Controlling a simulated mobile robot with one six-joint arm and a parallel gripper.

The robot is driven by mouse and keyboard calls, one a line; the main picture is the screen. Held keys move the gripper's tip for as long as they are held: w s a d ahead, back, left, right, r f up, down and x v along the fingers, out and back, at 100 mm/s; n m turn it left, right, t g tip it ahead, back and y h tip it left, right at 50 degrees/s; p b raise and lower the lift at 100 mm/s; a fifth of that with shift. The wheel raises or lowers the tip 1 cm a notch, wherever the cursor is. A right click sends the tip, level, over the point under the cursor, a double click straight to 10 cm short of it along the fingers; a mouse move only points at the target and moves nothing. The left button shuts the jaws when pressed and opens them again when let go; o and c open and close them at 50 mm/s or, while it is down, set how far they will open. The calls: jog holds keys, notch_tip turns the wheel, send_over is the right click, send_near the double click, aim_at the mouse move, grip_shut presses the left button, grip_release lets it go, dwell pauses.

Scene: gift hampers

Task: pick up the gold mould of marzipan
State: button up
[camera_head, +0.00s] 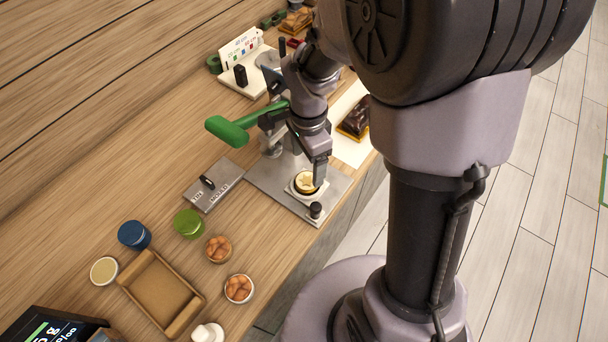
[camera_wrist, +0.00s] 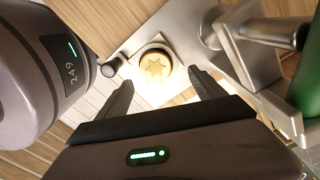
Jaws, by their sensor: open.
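The gold mould of marzipan (camera_wrist: 156,66) is a round piece with a gold rim and a pale face with a star on it. It sits on a white square holder on the metal base plate of a press. In the head view the mould (camera_head: 306,182) is near the front right of that plate. My gripper (camera_wrist: 161,88) is open and empty. Its two fingers point toward the mould, one to each side, and the mould lies just beyond the tips. In the head view my gripper (camera_head: 318,180) is close by the mould and partly in front of it.
The press has a green lever handle (camera_head: 228,131) and a metal post (camera_wrist: 275,32) close to my gripper. A black knob (camera_head: 316,210) stands at the plate's corner. A wooden tray (camera_head: 199,306), several round tubs and a grey labelled plate (camera_head: 222,187) lie to the left.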

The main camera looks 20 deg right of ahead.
aim_at(309, 180)
jog(key=f, duration=0.1)
jog(key=f+b, duration=0.1)
jog(key=f, duration=0.1)
jog(key=f+b, duration=0.1)
jog(key=f, duration=0.1)
jog(key=shift+s+d, duration=0.1)
jog(key=shift+s, duration=0.3)
jog(key=shift+f, duration=0.3)
jog(key=shift+r, duration=0.1)
jog(key=c, duration=1.5)
